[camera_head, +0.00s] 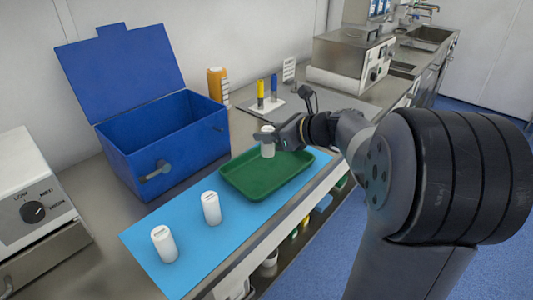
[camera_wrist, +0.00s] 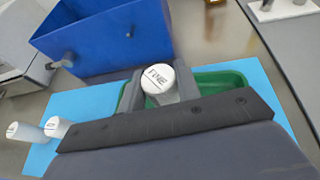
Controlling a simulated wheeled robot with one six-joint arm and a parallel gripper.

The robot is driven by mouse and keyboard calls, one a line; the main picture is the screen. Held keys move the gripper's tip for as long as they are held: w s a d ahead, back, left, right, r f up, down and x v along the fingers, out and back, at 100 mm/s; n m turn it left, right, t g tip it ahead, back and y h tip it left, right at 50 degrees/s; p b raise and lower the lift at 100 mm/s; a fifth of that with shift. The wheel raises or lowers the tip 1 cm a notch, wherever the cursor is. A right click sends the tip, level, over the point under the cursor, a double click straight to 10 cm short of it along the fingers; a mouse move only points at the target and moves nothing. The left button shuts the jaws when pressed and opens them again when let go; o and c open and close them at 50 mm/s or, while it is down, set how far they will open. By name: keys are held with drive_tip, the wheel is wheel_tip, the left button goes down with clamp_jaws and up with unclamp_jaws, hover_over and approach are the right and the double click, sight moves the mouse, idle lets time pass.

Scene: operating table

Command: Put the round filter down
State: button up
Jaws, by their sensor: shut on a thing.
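My gripper (camera_head: 281,139) is shut on a white round filter (camera_head: 267,148). In the wrist view the filter (camera_wrist: 158,79) sits upright between the fingers, and its top reads "FINE". In the head view it is over the back part of the green tray (camera_head: 243,185). I cannot tell whether its base touches the tray. The tray also shows behind my gripper in the wrist view (camera_wrist: 222,79). Two other white cylinders stand on the blue mat: one nearer the tray (camera_head: 211,208) and one at the front (camera_head: 164,244).
An open blue box (camera_head: 165,150) with a raised lid stands left of the tray. The blue mat (camera_head: 205,262) has free room around the cylinders. A heater unit (camera_head: 35,195) is at far left. An orange bottle (camera_head: 217,85) and a holder with yellow and blue items (camera_head: 270,100) stand behind.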

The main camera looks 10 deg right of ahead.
sight(270, 148)
wheel_tip(270, 148, down, 5)
drive_tip(key=shift+f+b, duration=0.1)
drive_tip(key=shift+b, duration=0.45)
drive_tip(key=shift+f, duration=0.15)
drive_tip(key=o, duration=1)
drive_tip(key=shift+c, duration=0.2)
drive_tip(key=shift+r, duration=0.2)
drive_tip(key=shift+s+d+r, duration=0.1)
drive_tip(key=shift+d+r, duration=0.05)
drive_tip(key=p+v, duration=0.1)
drive_tip(key=v, duration=1)
drive_tip(key=shift+s+r, duration=0.2)
drive_tip(key=shift+s, duration=0.05)
drive_tip(key=shift+d, duration=0.1)
